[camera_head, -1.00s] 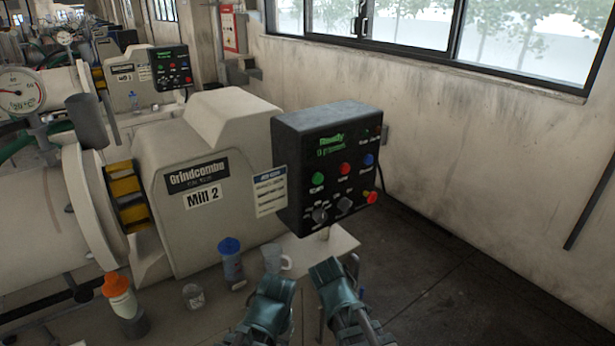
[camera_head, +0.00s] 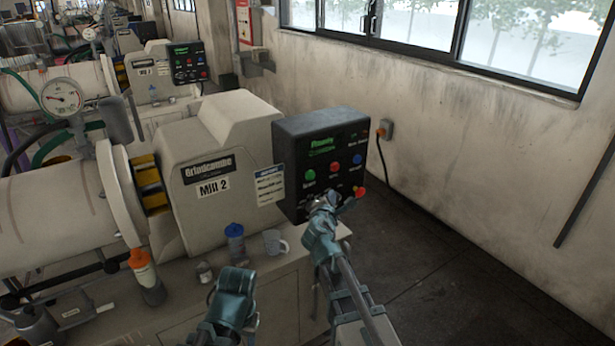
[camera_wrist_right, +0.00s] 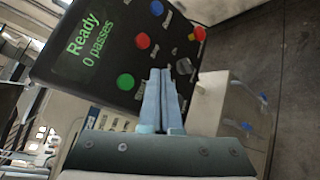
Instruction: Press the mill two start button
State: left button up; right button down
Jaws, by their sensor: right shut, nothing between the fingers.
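The mill two control box (camera_head: 300,140) is black, with a lit green display reading "Ready". The green button (camera_head: 310,175) is at the left of its button row; its label looks like "Start" but is small. The button also shows in the wrist view (camera_wrist_right: 125,82), left of my fingertips. My right gripper (camera_head: 326,200) is shut and empty, in front of the box's lower part, covering some lower knobs. In the wrist view its closed fingers (camera_wrist_right: 160,75) point at the panel, beside the green button; contact cannot be told. My left gripper (camera_head: 238,280) hangs low before the bench; its jaws are unclear.
The panel also has a red button (camera_head: 335,167), a blue button (camera_head: 357,159) and a red-and-yellow knob (camera_head: 359,191). The cream mill (camera_head: 225,140) labelled Mill 2 stands left. A blue-capped bottle (camera_head: 235,245) and a mug (camera_head: 275,243) stand on the bench. The floor at right is clear.

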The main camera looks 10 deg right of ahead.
jog(key=shift+w, duration=0.15)
send_near(314, 177)
jog(key=shift+s+d+x, duration=0.1)
jog(key=shift+d+x, duration=0.05)
jog(key=shift+x, duration=0.75)
jog(key=shift+s+d+x, duration=0.1)
jog(key=shift+d+x, duration=0.1)
jog(key=shift+x, duration=0.65)
jog(key=shift+s+d+x, duration=0.1)
jog(key=shift+d+x, duration=0.05)
jog(key=shift+x, duration=0.75)
jog(key=shift+w+f, duration=0.1)
jog(key=shift+f, duration=0.05)
jog(key=shift+w+a, duration=0.1)
jog(key=shift+w, duration=0.2)
jog(key=shift+w+a, duration=0.15)
jog(key=shift+w, duration=0.35)
dwell(0.7)
jog(key=shift+s, duration=0.15)
jog(key=shift+s+d, duration=0.3)
jog(key=shift+s, duration=0.4)
